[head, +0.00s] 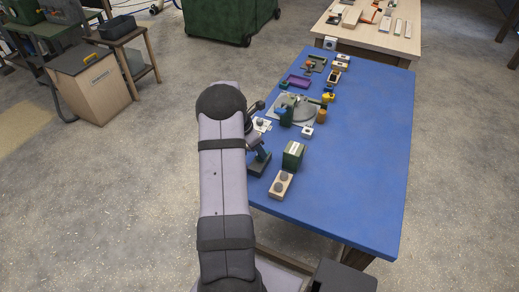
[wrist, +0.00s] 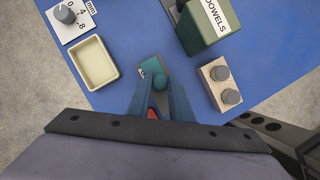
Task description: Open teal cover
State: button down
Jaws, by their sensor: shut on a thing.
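The teal cover (wrist: 151,66) shows in the wrist view as a small teal panel with a round teal knob (wrist: 160,81), just beyond my fingertips. My gripper (wrist: 160,92) has its two blue fingers closed together on the knob. The fingers hide most of what lies below, and a bit of red shows between them. In the head view a dark teal box (head: 258,166) sits at the table's left edge, with my gripper (head: 260,155) right above it. Whether the cover is raised at all cannot be told.
A green DOWELS box (wrist: 208,25) and a wooden block with two grey knobs (wrist: 214,73) stand close on the right. A cream tray (wrist: 81,82) and a dial plate (wrist: 85,18) lie on the left. The right side of the blue table (head: 365,150) is clear.

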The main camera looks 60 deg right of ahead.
aim_at(253, 169)
jog(key=shift+a, duration=2.55)
jog(key=c, duration=1.6)
grip_release()
jog(key=shift+r, duration=0.1)
jog(key=b+v, duration=0.1)
jog(key=v, duration=0.6)
jog(key=shift+r, duration=0.1)
